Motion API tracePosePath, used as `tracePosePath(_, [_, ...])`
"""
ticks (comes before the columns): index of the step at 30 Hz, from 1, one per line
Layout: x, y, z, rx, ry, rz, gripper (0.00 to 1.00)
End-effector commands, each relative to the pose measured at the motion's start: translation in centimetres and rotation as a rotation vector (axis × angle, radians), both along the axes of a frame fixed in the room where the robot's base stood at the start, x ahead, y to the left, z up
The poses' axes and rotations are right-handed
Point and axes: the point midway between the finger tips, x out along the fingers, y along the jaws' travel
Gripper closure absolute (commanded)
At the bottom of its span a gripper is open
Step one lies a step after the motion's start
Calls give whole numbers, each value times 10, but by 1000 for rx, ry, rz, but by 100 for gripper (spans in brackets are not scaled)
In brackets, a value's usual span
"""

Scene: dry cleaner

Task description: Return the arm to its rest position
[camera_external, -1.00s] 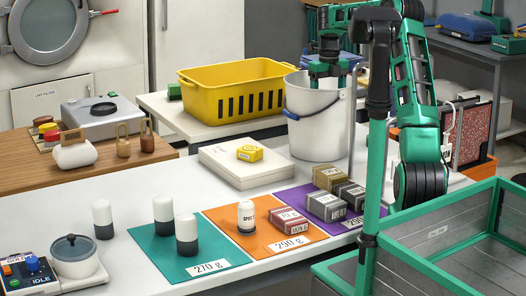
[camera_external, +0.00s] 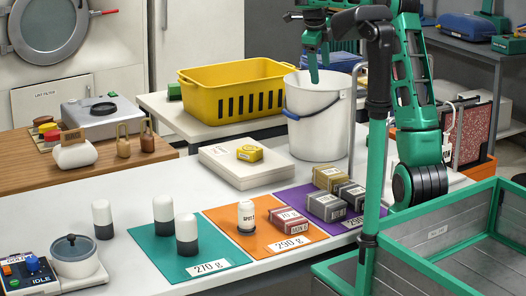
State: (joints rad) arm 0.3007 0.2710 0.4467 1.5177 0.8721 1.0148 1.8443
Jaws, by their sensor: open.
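My gripper (camera_external: 316,70) hangs above the rim of the white bucket (camera_external: 316,128), pointing down, open, with nothing seen between its fingers. My green and black arm (camera_external: 412,75) rises at the right and bends over at the top towards the bucket. The inside of the bucket is mostly hidden by its near wall.
A yellow basket (camera_external: 232,98) stands left of the bucket. White-and-black bottles and small boxes rest on teal (camera_external: 150,258), orange (camera_external: 222,218) and purple (camera_external: 290,200) mats. A green-framed grey bin (camera_external: 440,235) is at the front right.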

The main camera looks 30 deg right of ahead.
Motion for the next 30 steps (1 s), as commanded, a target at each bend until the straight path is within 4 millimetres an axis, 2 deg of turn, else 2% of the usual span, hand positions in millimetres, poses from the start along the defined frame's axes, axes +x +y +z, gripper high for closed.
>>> tracePosePath(5, [-27, 22, 4, -67, 41, 228, 28])
tracePosePath(11, [-78, 53, 0, -143, 109, 597, 28])
tracePosePath(21, [-199, 105, -43, -178, 183, 1284, 28])
tracePosePath(24, [-225, 117, -55, -171, 179, 1419, 28])
tracePosePath(30, [-265, 135, -75, -153, 159, 1613, 28])
